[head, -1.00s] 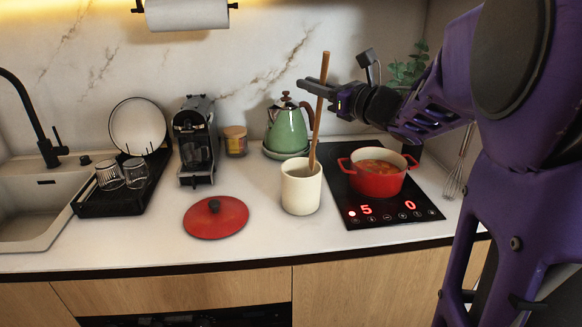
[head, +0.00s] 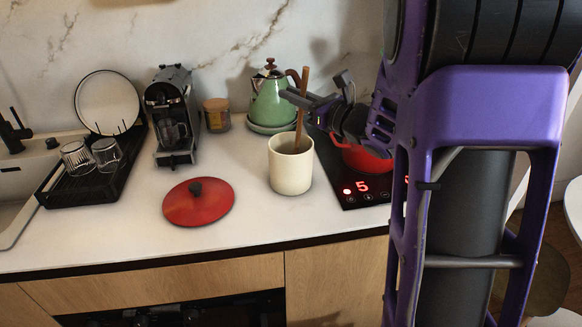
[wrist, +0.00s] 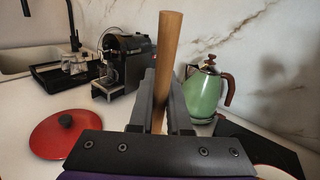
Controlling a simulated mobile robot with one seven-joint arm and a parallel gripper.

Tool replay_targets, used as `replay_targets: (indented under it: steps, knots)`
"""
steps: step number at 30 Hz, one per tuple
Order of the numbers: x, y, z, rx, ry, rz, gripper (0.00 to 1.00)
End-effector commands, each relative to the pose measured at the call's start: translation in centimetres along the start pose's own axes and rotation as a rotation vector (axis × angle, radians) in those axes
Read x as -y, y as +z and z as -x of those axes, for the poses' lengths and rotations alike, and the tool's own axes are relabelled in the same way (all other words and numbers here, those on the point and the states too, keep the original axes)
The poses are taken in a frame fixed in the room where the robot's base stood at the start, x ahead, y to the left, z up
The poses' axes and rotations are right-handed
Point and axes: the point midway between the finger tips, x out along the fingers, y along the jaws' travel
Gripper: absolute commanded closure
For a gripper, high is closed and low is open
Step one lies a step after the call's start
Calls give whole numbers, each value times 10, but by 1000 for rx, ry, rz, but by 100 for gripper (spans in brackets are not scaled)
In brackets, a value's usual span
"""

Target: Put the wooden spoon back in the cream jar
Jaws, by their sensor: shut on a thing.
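The cream jar (head: 290,172) stands upright on the counter in the head view, between the red lid and the hob. My gripper (head: 302,99) is above the jar and shut on the wooden spoon (head: 300,125). The spoon is nearly upright with a slight tilt, and its lower end passes into the jar's mouth. The part inside the jar is hidden. In the wrist view the spoon's handle (wrist: 168,45) rises between the two fingers of my gripper (wrist: 161,112). The jar does not show there.
A red pot (head: 362,160) sits on the black hob (head: 352,195), partly behind my arm. A green kettle (head: 270,100) stands behind the jar. A red lid (head: 198,208) lies to the left, with a coffee machine (head: 172,115) and jar (head: 217,115) behind. The front counter is clear.

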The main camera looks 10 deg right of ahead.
Motion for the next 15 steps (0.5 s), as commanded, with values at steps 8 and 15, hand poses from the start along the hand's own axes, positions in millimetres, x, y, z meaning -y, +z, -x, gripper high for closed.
replay_targets:
  steps: [8, 15]
  knots:
    - [0, -11, 1, 0, -1, 1, 100]
    - [0, -10, 1, 0, -1, 1, 76]
